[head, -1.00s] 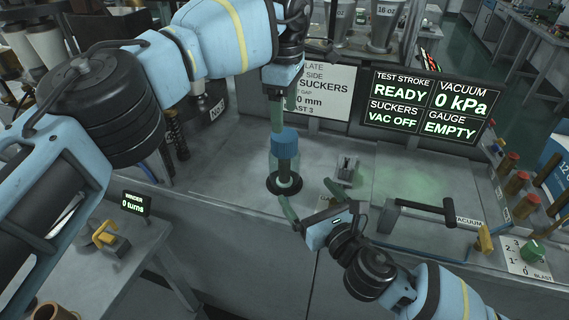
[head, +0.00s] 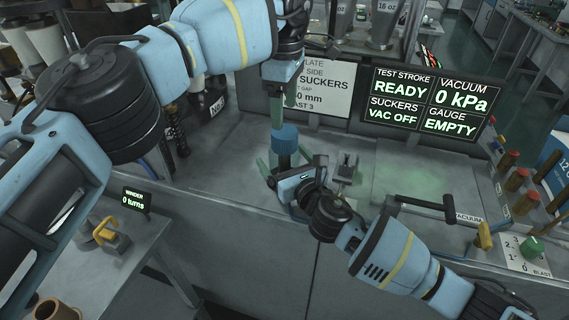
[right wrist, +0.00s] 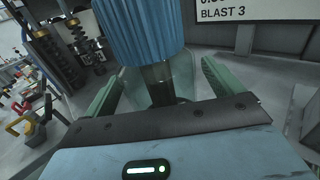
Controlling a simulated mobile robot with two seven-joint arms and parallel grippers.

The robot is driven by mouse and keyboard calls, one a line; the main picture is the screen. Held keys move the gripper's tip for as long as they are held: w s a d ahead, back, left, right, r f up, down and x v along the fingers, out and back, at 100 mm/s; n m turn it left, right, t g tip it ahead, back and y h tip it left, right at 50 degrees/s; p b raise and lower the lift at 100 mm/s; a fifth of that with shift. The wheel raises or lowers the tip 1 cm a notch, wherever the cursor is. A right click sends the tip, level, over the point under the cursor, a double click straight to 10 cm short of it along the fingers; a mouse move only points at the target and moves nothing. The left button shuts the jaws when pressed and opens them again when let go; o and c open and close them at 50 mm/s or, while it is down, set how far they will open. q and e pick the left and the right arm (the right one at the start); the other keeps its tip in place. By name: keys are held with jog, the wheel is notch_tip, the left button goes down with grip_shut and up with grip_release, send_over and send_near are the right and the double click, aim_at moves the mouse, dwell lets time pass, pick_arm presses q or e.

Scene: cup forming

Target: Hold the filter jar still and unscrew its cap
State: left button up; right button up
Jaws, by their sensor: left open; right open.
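The filter jar has a blue ribbed cap (head: 285,139) and a clear body, and stands upright on the bench; the cap also shows large in the right wrist view (right wrist: 140,30). My right gripper (head: 284,160) is low at the jar, open, and hides much of its body and base. In the right wrist view its green fingers stand on either side of the clear jar body (right wrist: 158,88), below the cap, with gaps visible. My left gripper (head: 281,108) is open and points down just above the cap; I cannot tell whether its fingertips touch the cap.
A small grey fixture (head: 346,168) stands close right of the jar. Further right are a flat plate with a black handle (head: 428,204) and a status display (head: 427,103). A sign (head: 325,88) stands behind. The bench left of the jar is mostly clear.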

jog(key=c, duration=1.6)
pick_arm(q)
jog(key=shift+m, duration=0.3)
pick_arm(e)
jog(key=c, duration=0.4)
pick_arm(q)
jog(key=m, duration=0.3)
jog(key=shift+m, duration=0.3)
pick_arm(e)
jog(key=shift+o, duration=0.2)
pick_arm(q)
jog(key=m, duration=0.4)
jog(key=shift+m, duration=0.3)
jog(key=m, duration=0.4)
jog(key=shift+m, duration=0.3)
jog(key=m, duration=0.4)
jog(key=shift+m, duration=0.3)
jog(key=shift+f, duration=0.1)
